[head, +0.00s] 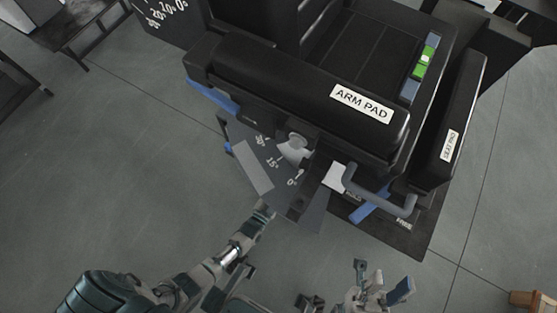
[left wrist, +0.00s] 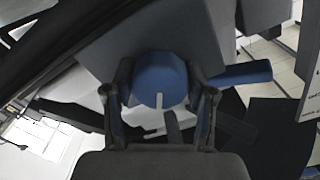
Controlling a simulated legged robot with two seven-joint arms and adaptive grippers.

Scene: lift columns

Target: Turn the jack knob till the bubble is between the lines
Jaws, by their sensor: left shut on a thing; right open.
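A blue round knob (left wrist: 160,78) with a white mark sits between the two fingers of my left gripper (left wrist: 163,95) in the left wrist view; the fingers are shut on its sides. In the head view my left gripper (head: 263,211) reaches to the lower edge of the grey angle plate (head: 252,168), and the knob is hidden there. A level strip (head: 409,91) with a green vial (head: 420,71) lies on the black table top. A pale bubble (head: 425,58) shows within the green; its lines are too small to tell. My right gripper (head: 381,288) is open and empty over the floor.
The black arm pad (head: 290,85) and seat pad (head: 450,140) stand above the plate. A grey bent handle (head: 380,197) and a blue lever (head: 370,211) stick out near my right gripper. A blue bar (left wrist: 242,75) lies right of the knob.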

